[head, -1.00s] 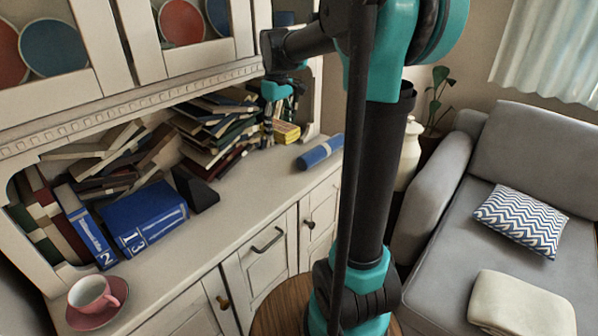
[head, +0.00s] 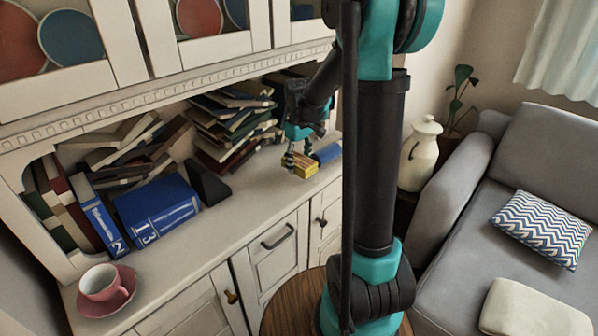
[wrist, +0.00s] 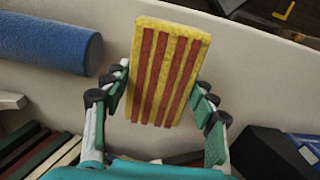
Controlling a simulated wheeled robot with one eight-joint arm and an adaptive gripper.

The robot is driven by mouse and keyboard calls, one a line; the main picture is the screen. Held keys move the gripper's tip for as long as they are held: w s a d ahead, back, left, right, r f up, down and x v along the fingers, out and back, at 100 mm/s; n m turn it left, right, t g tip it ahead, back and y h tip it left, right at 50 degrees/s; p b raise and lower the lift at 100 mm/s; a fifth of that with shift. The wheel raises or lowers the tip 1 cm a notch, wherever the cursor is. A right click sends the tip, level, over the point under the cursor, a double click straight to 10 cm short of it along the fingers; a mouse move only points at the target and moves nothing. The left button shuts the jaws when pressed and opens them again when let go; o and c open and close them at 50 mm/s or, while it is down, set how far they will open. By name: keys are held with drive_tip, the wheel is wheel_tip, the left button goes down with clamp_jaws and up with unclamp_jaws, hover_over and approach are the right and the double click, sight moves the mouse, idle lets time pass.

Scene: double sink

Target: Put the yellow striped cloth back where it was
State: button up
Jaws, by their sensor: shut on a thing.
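The yellow striped cloth (head: 306,167), a flat yellow block with red stripes, is in my gripper (head: 294,160) over the cabinet's counter. In the wrist view the cloth (wrist: 167,72) stands out between the two fingers of my gripper (wrist: 163,95), which are shut on its sides. The counter lies behind it; the exact gap between cloth and counter cannot be told.
A blue roll (head: 328,153) lies close to the cloth on the counter (head: 225,225). Leaning books (head: 228,125) and a dark wedge (head: 207,183) stand behind and left. A pink cup (head: 100,283) sits far left. The counter's front strip is clear.

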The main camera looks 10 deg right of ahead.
sight(299, 159)
drive_tip(key=shift+f, duration=2)
drive_tip(key=shift+f, duration=0.15)
drive_tip(key=o, duration=1.3)
wheel_tip(299, 159, up, 12)
drive_tip(key=shift+f, duration=0.25)
drive_tip(key=shift+r, duration=0.25)
drive_tip(key=shift+s, duration=0.2)
drive_tip(key=s+d+f+m+t, duration=0.1)
drive_tip(key=s+f+m, duration=0.1)
drive_tip(key=s+f, duration=0.2)
drive_tip(key=s+d+f+m+t, duration=0.1)
drive_tip(key=s+f, duration=0.3)
drive_tip(key=s, duration=0.6)
drive_tip(key=s+d+f+m+t, duration=0.2)
drive_tip(key=s+f+m, duration=0.2)
drive_tip(key=s, duration=0.3)
drive_tip(key=shift+s, duration=0.35)
